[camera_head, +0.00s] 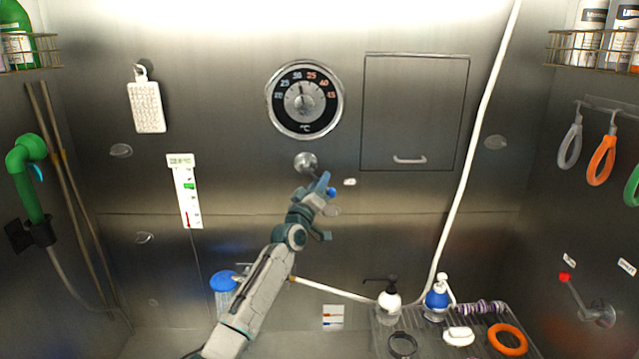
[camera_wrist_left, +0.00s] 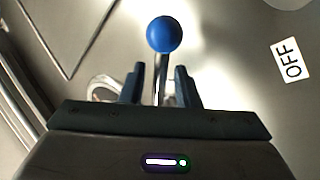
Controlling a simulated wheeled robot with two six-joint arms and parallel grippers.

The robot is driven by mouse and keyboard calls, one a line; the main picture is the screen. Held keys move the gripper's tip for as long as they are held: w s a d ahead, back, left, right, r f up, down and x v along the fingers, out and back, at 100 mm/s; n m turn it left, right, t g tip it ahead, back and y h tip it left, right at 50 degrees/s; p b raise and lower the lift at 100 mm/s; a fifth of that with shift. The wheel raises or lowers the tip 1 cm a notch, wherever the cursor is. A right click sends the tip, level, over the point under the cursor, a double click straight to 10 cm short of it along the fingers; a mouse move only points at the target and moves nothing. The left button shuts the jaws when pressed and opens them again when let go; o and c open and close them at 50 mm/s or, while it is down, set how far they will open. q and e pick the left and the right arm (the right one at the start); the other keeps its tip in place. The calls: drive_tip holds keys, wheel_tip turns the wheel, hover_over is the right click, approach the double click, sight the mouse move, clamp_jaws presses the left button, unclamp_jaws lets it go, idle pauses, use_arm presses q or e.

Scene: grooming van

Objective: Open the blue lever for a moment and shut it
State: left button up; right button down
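The blue lever has a blue ball knob (camera_wrist_left: 164,34) on a metal rod. Its round mount (camera_head: 306,162) is on the back wall, below the dial. In the head view the knob (camera_head: 332,192) shows just beside my left gripper (camera_head: 322,184). In the left wrist view my left gripper (camera_wrist_left: 160,84) is open, with the rod between its two fingers and a gap on each side. The knob lies beyond the fingertips. An OFF label (camera_wrist_left: 292,60) is on the wall to the right. My right gripper is not in view.
A temperature dial (camera_head: 305,99) is above the lever and a handled panel (camera_head: 414,112) is to its right. A white hose (camera_head: 478,130) runs down the wall. A red-tipped lever (camera_head: 565,278) is on the right wall. Bottles stand on a rack (camera_head: 385,340) below.

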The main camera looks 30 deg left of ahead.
use_arm(q)
drive_tip(key=p+v, duration=0.5)
drive_tip(key=v, duration=0.5)
drive_tip(key=shift+s+f, duration=0.2)
drive_tip(key=shift+s, duration=0.1)
idle(0.4)
idle(1.0)
idle(0.4)
